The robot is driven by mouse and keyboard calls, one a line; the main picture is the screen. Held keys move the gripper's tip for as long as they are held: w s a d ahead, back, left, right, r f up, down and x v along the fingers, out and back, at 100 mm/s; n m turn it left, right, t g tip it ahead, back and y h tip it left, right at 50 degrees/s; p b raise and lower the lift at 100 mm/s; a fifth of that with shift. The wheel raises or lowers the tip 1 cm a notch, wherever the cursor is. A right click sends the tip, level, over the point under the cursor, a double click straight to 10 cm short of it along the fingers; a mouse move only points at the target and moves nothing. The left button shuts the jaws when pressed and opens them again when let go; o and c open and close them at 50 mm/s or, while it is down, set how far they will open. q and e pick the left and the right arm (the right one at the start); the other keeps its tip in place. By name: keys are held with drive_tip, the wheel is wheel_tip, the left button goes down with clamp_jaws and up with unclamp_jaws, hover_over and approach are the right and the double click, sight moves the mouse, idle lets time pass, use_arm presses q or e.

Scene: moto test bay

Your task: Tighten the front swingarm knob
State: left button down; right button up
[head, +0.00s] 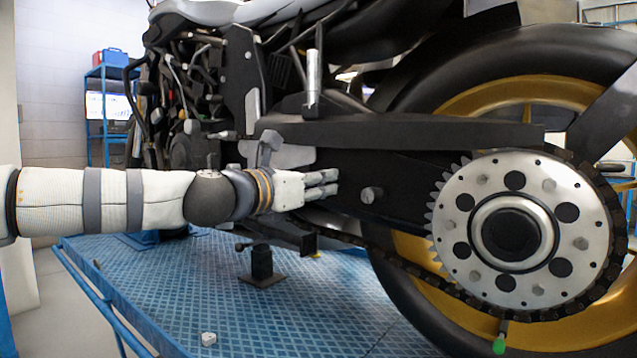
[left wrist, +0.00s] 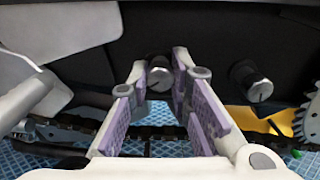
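The black swingarm (head: 400,180) runs forward from the rear wheel. My left gripper (head: 325,187) reaches in from the left with its fingertips at the swingarm's side. In the left wrist view its purple-padded fingers (left wrist: 161,72) are apart. The front knob (left wrist: 159,75), a short dark-grey cylinder with a line on its face, lies between the fingertips; I cannot tell whether the pads touch it. The gripper hides it in the head view. A second, similar knob (head: 371,195) sits farther back, right of the gripper; it also shows in the left wrist view (left wrist: 250,82). My right gripper is not in view.
The chain and silver sprocket (head: 480,265) lie right of and below the gripper. A silver bracket (head: 283,153) is just above the gripper.

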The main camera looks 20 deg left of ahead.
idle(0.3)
use_arm(q)
drive_tip(key=shift+m+p, duration=2.2)
drive_tip(key=shift+m, duration=9.9)
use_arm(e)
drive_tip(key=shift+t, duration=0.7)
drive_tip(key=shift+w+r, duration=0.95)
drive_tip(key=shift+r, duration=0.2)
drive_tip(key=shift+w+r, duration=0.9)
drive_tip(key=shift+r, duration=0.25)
use_arm(q)
drive_tip(key=shift+f, duration=0.1)
drive_tip(key=c, duration=1.4)
unclamp_jaws()
drive_tip(key=shift+c, duration=0.2)
